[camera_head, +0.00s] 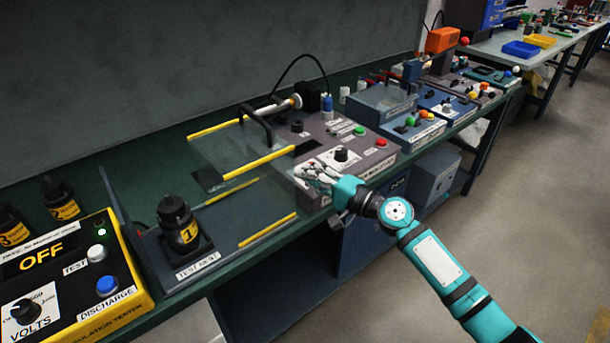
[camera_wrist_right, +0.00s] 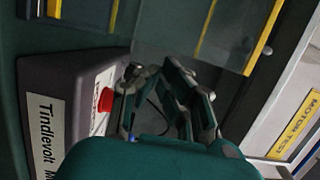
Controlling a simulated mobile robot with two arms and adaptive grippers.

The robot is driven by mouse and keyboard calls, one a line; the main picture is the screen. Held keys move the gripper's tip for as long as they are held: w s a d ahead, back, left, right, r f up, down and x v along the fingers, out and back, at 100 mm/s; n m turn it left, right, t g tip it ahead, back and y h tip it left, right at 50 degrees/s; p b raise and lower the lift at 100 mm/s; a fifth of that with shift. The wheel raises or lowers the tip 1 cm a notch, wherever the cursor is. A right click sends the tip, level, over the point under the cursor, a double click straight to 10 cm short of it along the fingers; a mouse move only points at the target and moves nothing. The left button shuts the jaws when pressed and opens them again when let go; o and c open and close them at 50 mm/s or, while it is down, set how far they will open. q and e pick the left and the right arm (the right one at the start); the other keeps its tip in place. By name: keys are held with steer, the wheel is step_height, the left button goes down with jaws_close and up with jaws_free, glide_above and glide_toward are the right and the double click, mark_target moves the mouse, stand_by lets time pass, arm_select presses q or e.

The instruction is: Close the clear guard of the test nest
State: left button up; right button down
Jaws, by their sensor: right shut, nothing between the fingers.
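The test nest (camera_head: 180,273) is a flat labelled station on the bench. A black tube part (camera_head: 180,228) with a yellow label stands upright at its front left. The clear guard (camera_head: 225,155) has yellow edge strips and a black handle, and sits toward the back right, clear of the tube part. More yellow strips lie on the nest's base. My right gripper (camera_head: 309,174) is shut and empty, right of the guard and in front of the grey control box. In the right wrist view its fingers (camera_wrist_right: 168,88) show near yellow-edged surfaces (camera_wrist_right: 235,32). My left gripper is not in view.
The grey control box (camera_head: 323,147) with a knob and green and red buttons stands close by my right gripper. The yellow and black insulation tester (camera_head: 72,283) is at the left. More blue and grey stations line the bench to the right. The floor beside the bench is clear.

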mark_target(238, 212)
steer(key=s+a+p, duration=0.2)
steer(key=s+a, duration=0.1)
steer(key=a, duration=0.1)
steer(key=s+a+p, duration=0.3)
steer(key=a, duration=0.2)
steer(key=s+a+p, duration=0.3)
steer(key=a, duration=0.1)
steer(key=shift+s+a, duration=0.25)
steer(key=shift+s+a+f, duration=0.2)
steer(key=shift+s+a, duration=0.2)
steer(key=shift+a, duration=0.15)
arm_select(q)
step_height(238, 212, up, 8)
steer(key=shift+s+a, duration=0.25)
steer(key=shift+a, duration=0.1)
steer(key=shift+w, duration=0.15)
